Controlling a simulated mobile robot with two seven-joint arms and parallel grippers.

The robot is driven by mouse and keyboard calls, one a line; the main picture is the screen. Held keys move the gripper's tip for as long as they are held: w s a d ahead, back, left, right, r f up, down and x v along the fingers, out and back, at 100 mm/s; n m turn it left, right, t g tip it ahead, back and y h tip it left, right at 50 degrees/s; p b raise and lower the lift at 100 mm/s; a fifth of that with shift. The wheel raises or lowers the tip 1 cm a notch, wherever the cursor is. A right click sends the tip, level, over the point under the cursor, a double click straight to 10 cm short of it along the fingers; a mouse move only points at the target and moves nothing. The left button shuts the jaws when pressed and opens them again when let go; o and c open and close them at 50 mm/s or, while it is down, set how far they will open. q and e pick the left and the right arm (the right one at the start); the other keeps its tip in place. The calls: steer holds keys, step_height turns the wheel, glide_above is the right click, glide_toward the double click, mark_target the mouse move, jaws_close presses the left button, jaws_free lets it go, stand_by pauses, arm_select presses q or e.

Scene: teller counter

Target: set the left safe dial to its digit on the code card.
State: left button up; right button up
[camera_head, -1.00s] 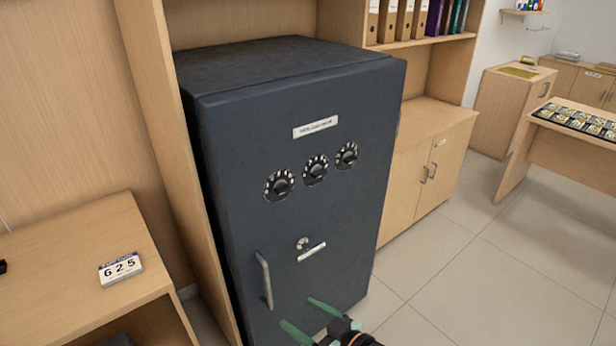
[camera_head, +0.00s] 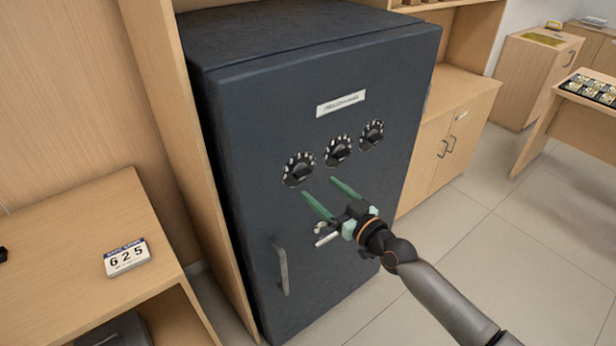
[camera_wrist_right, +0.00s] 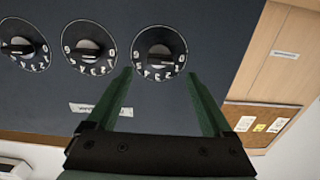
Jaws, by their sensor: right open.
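The dark safe (camera_head: 300,100) carries three round black dials with white digits in a row. The left dial (camera_head: 299,168) has a dark knob; the middle dial (camera_head: 338,151) and right dial (camera_head: 371,134) are beside it. The code card (camera_head: 127,257) on the desk reads 6 2 5. My right gripper (camera_head: 318,187) is open and empty, its green fingers pointing up at the safe front just below the left dial. In the upside-down right wrist view, the left dial (camera_wrist_right: 159,52) shows between and beyond the fingertips. Its set digit is unclear. My left gripper is out of view.
A white label (camera_head: 341,103) is above the dials. A wooden panel (camera_head: 170,130) stands close along the safe's left side. The floor on the right is clear.

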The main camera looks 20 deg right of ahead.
mark_target(306, 177)
steer(key=x, duration=0.6)
steer(key=shift+w+a, duration=0.1)
steer(key=shift+w, duration=0.15)
steer(key=shift+c, duration=0.2)
steer(key=shift+b, duration=0.3)
jaws_close()
